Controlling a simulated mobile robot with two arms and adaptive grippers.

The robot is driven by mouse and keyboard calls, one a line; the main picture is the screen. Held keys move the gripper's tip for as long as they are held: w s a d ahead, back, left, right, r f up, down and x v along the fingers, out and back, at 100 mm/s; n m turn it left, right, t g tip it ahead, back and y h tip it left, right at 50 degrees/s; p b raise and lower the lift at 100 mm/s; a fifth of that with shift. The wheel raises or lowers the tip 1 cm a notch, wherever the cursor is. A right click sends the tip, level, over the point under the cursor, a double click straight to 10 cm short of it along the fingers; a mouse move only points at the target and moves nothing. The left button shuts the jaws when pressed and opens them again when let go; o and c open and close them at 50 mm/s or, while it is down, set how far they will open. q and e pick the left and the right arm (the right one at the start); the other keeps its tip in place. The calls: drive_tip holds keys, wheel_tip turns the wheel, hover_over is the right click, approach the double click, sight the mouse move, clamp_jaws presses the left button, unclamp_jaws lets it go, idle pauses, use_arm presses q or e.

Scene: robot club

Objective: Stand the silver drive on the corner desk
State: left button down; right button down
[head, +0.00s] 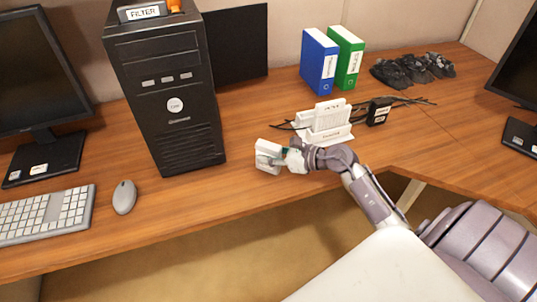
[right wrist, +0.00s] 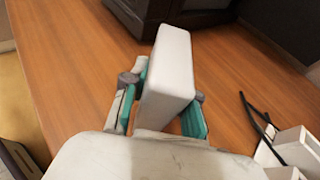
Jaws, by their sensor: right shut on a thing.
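The silver drive (head: 267,150) is a pale, upright box near the front edge of the corner desk (head: 240,185). My right gripper (head: 283,158) is shut on it, reaching in from the right. In the right wrist view the drive (right wrist: 172,65) stands tall between the teal-padded fingers, one on each side of it. Its lower part is hidden by the gripper, and I cannot tell whether it touches the wood. My left gripper is not in view.
A black computer tower (head: 170,100) stands left of the drive, and a white router (head: 325,120) with black cables stands behind right. A mouse (head: 124,196) and keyboard (head: 45,213) lie at left. Blue (head: 320,62) and green (head: 346,57) binders stand behind. Bare wood surrounds the drive.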

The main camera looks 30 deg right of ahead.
drive_tip(key=shift+f, duration=0.1)
drive_tip(key=c, duration=0.9)
unclamp_jaws()
drive_tip(key=shift+s+d+r, duration=0.1)
drive_tip(key=shift+s+r, duration=0.1)
drive_tip(key=b+v, duration=0.1)
drive_tip(key=v, duration=1)
drive_tip(key=shift+s+d+r, duration=0.1)
drive_tip(key=shift+s+r, duration=0.05)
drive_tip(key=shift+s, duration=0.15)
